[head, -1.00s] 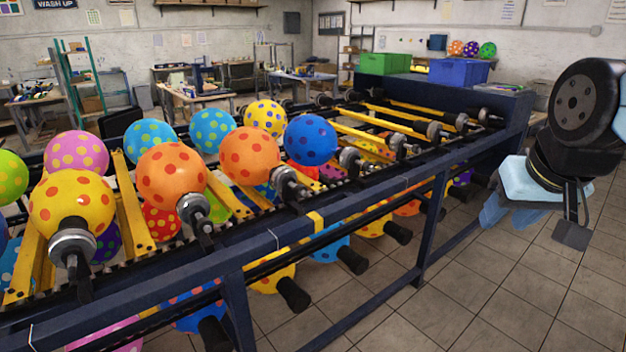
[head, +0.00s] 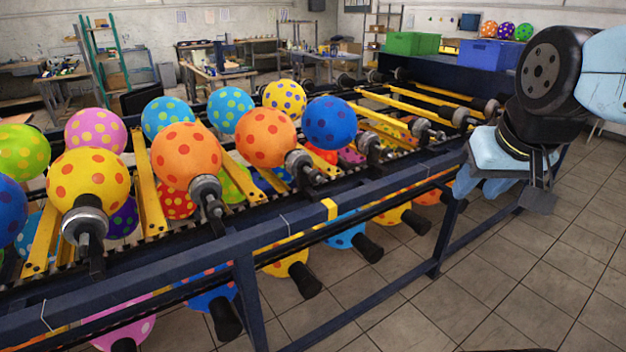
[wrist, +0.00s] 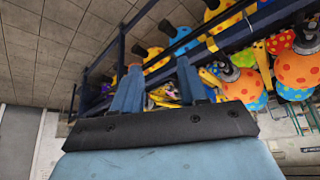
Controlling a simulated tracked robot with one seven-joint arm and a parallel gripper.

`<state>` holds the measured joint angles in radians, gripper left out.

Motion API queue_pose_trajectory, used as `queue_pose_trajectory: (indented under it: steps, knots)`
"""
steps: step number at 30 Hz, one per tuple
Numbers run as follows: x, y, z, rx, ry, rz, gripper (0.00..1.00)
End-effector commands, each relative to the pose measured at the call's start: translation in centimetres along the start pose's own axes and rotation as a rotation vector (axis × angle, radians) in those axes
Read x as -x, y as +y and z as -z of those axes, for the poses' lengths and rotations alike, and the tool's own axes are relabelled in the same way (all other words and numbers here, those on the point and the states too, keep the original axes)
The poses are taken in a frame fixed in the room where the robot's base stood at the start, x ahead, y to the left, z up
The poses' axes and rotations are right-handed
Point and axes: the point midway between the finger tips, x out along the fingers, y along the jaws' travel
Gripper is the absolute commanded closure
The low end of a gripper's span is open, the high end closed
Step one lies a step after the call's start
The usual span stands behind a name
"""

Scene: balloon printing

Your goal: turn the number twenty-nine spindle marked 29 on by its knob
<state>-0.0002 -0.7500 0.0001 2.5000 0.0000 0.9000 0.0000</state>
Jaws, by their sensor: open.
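Several spindles with grey metal hubs and dark ends line the near rail of a dark blue rack in the head view. One spindle (head: 87,222) carries a yellow balloon, one (head: 207,190) an orange balloon, and another (head: 301,160) a second orange balloon. No number 29 is readable, so I cannot tell which spindle is marked. My gripper (head: 478,190) is at the right, in front of the rack's far right part, with its fingers pointing down. In the wrist view my gripper (wrist: 158,64) shows two blue fingers apart with nothing held.
The rack's blue front rail (head: 270,238) runs diagonally, with dark-ended spindles and balloons hanging below it. A green crate (head: 412,43) and a blue crate (head: 490,54) stand at the back. Tiled floor in front of the rack is free.

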Motion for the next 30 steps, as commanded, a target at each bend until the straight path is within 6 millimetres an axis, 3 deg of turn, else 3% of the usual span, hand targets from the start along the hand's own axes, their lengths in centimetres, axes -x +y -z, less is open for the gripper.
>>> queue_pose_trajectory:
  steps: [7,13,16,30]
  knots:
    - [0.0,0.0,0.0,0.0,0.0,0.0,0.56]
    - [-0.9,0.1,1.2,0.01,0.018,-0.004,0.37]
    - [-2.4,-0.7,3.2,0.028,0.054,-0.009,0.29]
    - [-13.5,-1.4,14.8,0.186,0.329,-0.02,0.29]
